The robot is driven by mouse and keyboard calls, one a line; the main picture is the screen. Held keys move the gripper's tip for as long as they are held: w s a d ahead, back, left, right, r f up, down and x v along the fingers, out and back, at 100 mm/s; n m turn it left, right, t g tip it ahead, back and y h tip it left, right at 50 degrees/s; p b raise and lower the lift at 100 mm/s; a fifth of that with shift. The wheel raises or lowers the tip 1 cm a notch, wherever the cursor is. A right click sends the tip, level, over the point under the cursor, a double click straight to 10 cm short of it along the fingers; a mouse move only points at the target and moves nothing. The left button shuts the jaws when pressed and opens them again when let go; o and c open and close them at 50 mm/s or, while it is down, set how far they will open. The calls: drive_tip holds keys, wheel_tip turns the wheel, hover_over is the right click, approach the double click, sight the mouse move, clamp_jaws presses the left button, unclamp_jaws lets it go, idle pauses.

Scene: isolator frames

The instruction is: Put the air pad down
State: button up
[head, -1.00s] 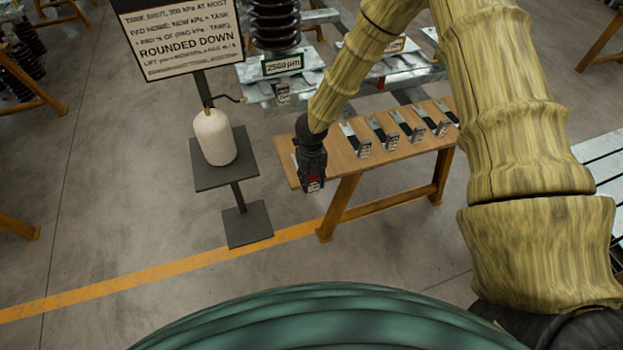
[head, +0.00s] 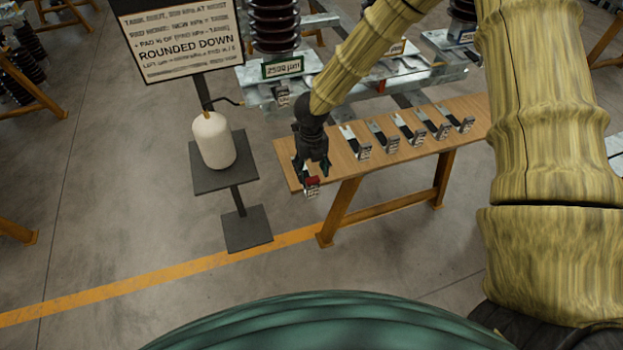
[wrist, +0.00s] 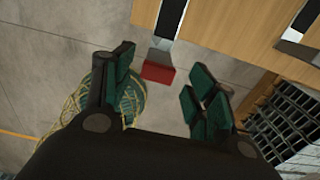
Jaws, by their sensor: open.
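My gripper (head: 314,172) is over the left end of the wooden bench and open. The air pad with a red part (head: 312,182) is just below the fingertips, at the bench's front left edge. In the wrist view the fingers (wrist: 160,95) are spread apart, and the red block of the pad (wrist: 158,73) shows between and beyond them, not touching either finger. The pad's strip runs back onto the bench (wrist: 226,22), while its red end sticks out past the edge over the floor.
Several similar pads (head: 410,133) lie in a row along the bench (head: 285,170). A white tank (head: 214,141) stands on a dark stand (head: 208,180) to the left, under a sign (head: 180,38). Metal beams with brown insulators (head: 275,25) stand behind. The floor in front is clear.

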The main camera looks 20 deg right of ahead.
drive_tip(key=shift+r, duration=2.8)
drive_tip(key=s+d+f+n+h, duration=0.1)
drive_tip(key=s+d+f+n, duration=0.1)
drive_tip(key=s+f+n, duration=0.35)
drive_tip(key=s+d+f+n+t+h, duration=0.1)
drive_tip(key=s+d+f+n, duration=0.1)
drive_tip(key=s+f+n, duration=0.3)
drive_tip(key=s+d+f+n+h, duration=0.1)
drive_tip(key=s+d+f+n, duration=0.25)
drive_tip(key=f+n, duration=0.3)
drive_tip(key=s+a+f+n+y, duration=0.1)
drive_tip(key=s+a+f+n, duration=0.1)
drive_tip(key=s+n, duration=0.7)
drive_tip(key=s+a+f+n+g+y, duration=0.1)
drive_tip(key=s+a+f+n+y, duration=0.1)
drive_tip(key=s+n, duration=0.7)
drive_tip(key=s+f, duration=0.1)
drive_tip(key=s, duration=0.3)
drive_tip(key=shift+s+f+b, duration=0.2)
drive_tip(key=shift+f+b, duration=0.1)
drive_tip(key=shift+b, duration=0.1)
drive_tip(key=shift+a+f, duration=0.1)
drive_tip(key=shift+f+b, duration=0.25)
drive_tip(key=shift+b, duration=0.1)
